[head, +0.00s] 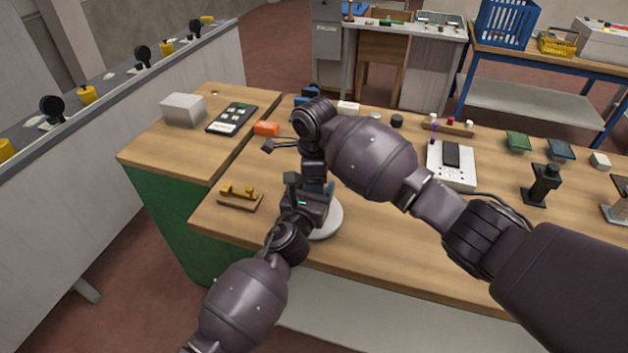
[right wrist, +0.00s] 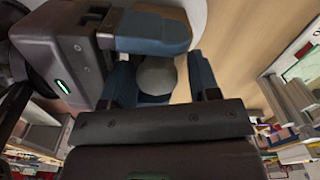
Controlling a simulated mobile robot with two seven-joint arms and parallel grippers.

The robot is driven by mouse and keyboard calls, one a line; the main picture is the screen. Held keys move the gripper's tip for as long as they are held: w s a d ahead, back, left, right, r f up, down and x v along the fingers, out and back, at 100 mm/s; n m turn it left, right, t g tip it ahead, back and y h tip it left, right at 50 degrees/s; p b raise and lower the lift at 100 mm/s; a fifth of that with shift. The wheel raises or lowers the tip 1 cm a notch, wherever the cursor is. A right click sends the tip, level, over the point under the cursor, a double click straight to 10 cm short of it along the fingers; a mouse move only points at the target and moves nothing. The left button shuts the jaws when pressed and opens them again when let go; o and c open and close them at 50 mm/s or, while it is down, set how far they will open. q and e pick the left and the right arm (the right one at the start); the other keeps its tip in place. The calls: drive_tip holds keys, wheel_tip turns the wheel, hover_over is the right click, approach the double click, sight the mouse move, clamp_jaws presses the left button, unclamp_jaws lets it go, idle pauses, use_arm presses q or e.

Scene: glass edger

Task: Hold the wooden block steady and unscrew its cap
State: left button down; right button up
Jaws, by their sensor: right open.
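My right gripper (head: 314,182) points down over the near edge of the workbench, just above my left gripper (head: 304,205). In the right wrist view, the right gripper's blue fingers (right wrist: 160,78) are open on either side of a grey rounded piece (right wrist: 157,74), which looks like the cap; I cannot tell whether they touch it. My left gripper (right wrist: 148,32) comes in from the left there, with a blue finger beside the grey piece. Whether it grips anything is hidden. The wooden block cannot be made out. A white round disc (head: 328,219) lies beneath the grippers.
A wooden piece with a yellow part (head: 240,196) lies to the left. A black stand (head: 541,185) is to the right. Bare benchtop (head: 400,235) lies right of the disc.

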drive_tip(key=shift+s+a, duration=0.1)
drive_tip(key=shift+s, duration=0.05)
drive_tip(key=shift+a+r, duration=0.1)
drive_tip(key=shift+r, duration=2.2)
drive_tip(key=shift+c, duration=1.1)
drive_tip(key=shift+r, duration=0.25)
drive_tip(key=shift+c, duration=0.3)
wheel_tip(320, 180, up, 3)
drive_tip(key=m, duration=0.3)
drive_tip(key=shift+f, duration=4.05)
